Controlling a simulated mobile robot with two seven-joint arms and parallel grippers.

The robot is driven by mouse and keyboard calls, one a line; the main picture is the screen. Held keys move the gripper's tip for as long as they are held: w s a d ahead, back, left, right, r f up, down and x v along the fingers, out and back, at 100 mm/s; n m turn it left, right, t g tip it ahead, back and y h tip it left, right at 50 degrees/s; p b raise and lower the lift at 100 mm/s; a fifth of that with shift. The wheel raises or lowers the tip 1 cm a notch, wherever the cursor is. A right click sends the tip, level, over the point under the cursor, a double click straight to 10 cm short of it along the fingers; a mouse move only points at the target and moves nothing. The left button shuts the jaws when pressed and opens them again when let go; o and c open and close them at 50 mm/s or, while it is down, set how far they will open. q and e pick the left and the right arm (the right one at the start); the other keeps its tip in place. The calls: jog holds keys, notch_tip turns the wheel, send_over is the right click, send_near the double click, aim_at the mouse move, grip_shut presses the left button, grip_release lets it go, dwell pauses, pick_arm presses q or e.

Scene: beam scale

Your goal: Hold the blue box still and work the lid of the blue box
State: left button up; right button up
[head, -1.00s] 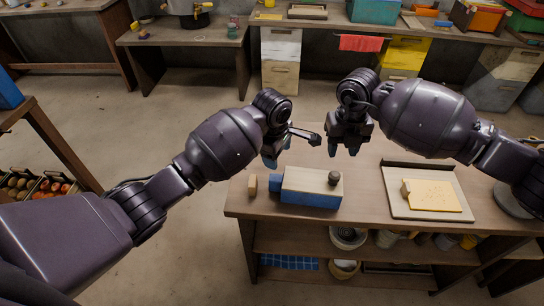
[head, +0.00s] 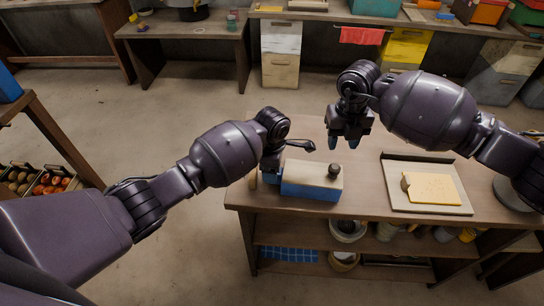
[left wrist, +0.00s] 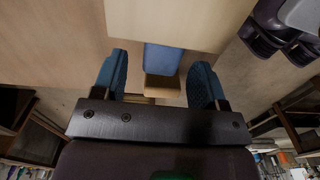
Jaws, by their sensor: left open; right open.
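The blue box (head: 310,193) lies on the workbench, its top covered by a pale wooden lid (head: 308,173) with a dark round knob (head: 334,171) at the right end. A narrower blue part sticks out at its left end. My left gripper (head: 270,168) is open at that end, partly hiding it. In the left wrist view, the blue end (left wrist: 162,57) shows between the two spread fingers (left wrist: 160,85), with a gap on each side. My right gripper (head: 347,143) is open and empty, above and behind the knob, apart from it.
A small wooden block (head: 253,180) stands just left of the box. A tray (head: 450,208) with a yellow sheet lies to the right on the workbench (head: 370,200). The bench's front edge is close to the box. Bowls and jars fill the shelf below.

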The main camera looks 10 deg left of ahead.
pick_arm(q)
jog(key=shift+f, duration=1.85)
jog(key=c, duration=0.3)
jog(key=c, duration=0.9)
jog(key=shift+o, duration=0.2)
